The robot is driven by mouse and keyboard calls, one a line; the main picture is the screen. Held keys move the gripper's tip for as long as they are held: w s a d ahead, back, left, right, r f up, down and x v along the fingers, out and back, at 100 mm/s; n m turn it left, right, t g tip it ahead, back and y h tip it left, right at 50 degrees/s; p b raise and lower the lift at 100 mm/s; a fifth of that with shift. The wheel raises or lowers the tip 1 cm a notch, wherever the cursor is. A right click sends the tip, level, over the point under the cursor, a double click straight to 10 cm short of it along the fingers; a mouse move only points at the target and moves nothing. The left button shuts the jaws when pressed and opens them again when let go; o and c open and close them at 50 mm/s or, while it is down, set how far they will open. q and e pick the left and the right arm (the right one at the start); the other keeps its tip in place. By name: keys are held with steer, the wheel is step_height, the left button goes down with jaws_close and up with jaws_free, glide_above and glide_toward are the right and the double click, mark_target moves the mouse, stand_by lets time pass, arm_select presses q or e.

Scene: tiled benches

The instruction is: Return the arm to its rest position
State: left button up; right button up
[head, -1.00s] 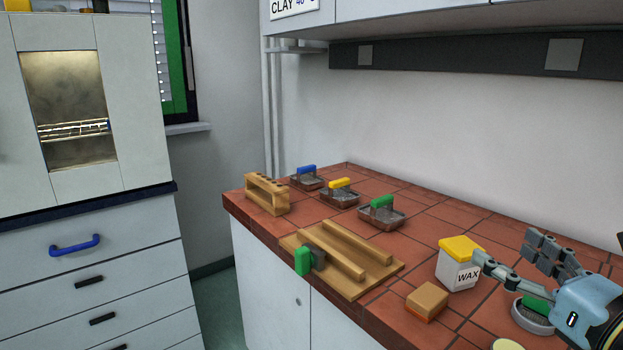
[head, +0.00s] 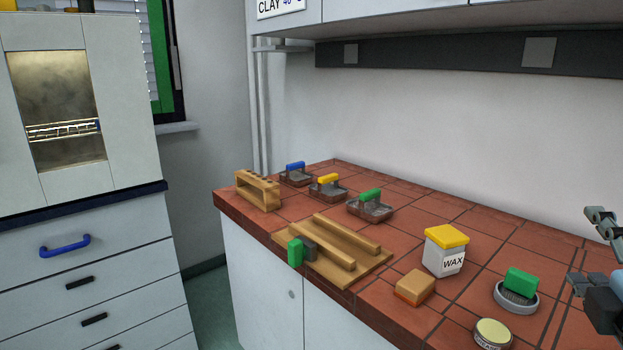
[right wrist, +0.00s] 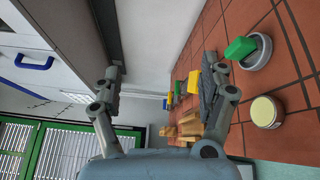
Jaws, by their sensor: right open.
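My right gripper (head: 590,255) is at the right edge of the head view, partly cut off. It is open and empty, above the tiled bench (head: 400,233). In the right wrist view its two fingers (right wrist: 160,95) stand wide apart with nothing between them. My left gripper is not in view.
On the bench are a wax tub (head: 444,258), a wooden block (head: 414,288), a dish with a green block (head: 515,296) and a round tin (head: 492,334). Farther back are a wooden board (head: 350,274), a wooden rack (head: 258,196) and several trays with coloured handles (head: 370,211). Cabinets hang above.

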steer(key=s+a+f+m+g+y, duration=0.1)
steer(key=s+f+m+g, duration=0.75)
steer(key=f+m, duration=0.2)
steer(key=s+a+f+m+g+y, duration=0.4)
steer(key=s+a+f+y, duration=0.1)
steer(key=s+a, duration=0.45)
step_height(320, 180, down, 31)
steer(key=s+d+g+b, duration=0.2)
steer(key=s+d+b, duration=0.1)
steer(key=b, duration=0.3)
steer(key=s+f+g+b, duration=0.1)
steer(key=s+f+b, duration=0.3)
steer(key=s+f, duration=1.4)
step_height(320, 180, down, 2)
steer(key=shift+s+d+f+m, duration=0.15)
steer(key=shift+d+f+m, duration=0.1)
steer(key=shift+d+m, duration=0.15)
